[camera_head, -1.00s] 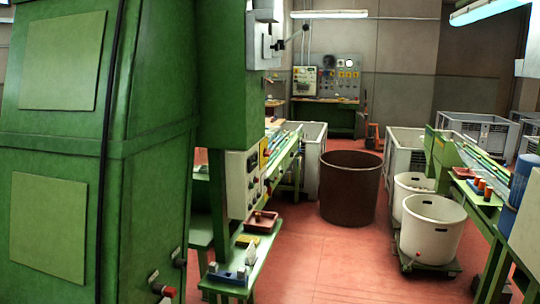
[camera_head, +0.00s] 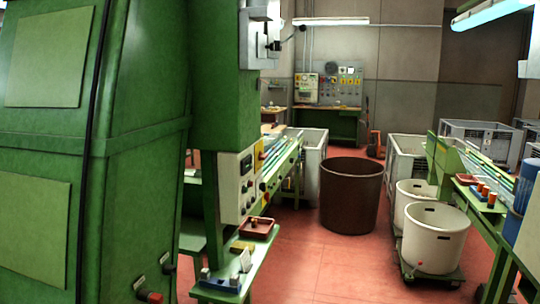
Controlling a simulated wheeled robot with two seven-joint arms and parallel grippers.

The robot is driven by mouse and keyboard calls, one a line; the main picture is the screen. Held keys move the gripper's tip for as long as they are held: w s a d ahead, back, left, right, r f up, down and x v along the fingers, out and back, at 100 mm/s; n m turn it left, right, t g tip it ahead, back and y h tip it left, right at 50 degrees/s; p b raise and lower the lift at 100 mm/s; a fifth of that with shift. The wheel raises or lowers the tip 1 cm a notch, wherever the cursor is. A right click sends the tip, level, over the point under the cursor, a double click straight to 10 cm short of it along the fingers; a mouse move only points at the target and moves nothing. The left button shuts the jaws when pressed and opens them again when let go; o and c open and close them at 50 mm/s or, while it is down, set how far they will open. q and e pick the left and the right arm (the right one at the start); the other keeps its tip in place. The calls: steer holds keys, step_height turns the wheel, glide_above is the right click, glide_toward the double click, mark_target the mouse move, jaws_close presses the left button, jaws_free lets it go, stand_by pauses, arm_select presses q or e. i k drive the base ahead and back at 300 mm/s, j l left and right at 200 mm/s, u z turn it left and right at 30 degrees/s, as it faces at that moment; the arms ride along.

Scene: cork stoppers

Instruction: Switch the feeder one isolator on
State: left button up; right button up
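A grey switch box (camera_head: 257,40) is fixed high on the green machine column (camera_head: 215,85). A lever with a dark knob (camera_head: 301,28) sticks out from its right side and slants up to the right. I cannot read any label, so I cannot tell whether this is the feeder one isolator. A control panel (camera_head: 237,185) with several buttons and knobs sits lower on the same machine. A further panel with dials (camera_head: 330,88) stands at the back wall, too small to read. Neither of my grippers is in view.
A big green cabinet (camera_head: 140,210) fills the left side. A green bench (camera_head: 225,288) juts out below the column. A brown bin (camera_head: 350,195) and white tubs on a trolley (camera_head: 435,238) stand ahead. Red floor (camera_head: 320,260) between bench and trolley is clear.

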mark_target(262, 156)
steer(key=i+l+u, duration=0.1)
steer(key=i+l, duration=0.15)
steer(key=l, duration=0.15)
steer(key=i+l, duration=0.25)
steer(key=l, duration=0.2)
steer(key=i+l+u, duration=0.15)
steer(key=l, duration=0.3)
steer(key=i+l, duration=0.35)
steer(key=i+l+u, duration=0.15)
steer(key=l, duration=0.4)
steer(key=i+l, duration=0.3)
steer(key=l, duration=0.2)
steer(key=i+l+u, duration=0.15)
steer(key=l, duration=0.3)
steer(key=i+l, duration=0.2)
steer(key=l, duration=0.3)
steer(key=i+u, duration=0.05)
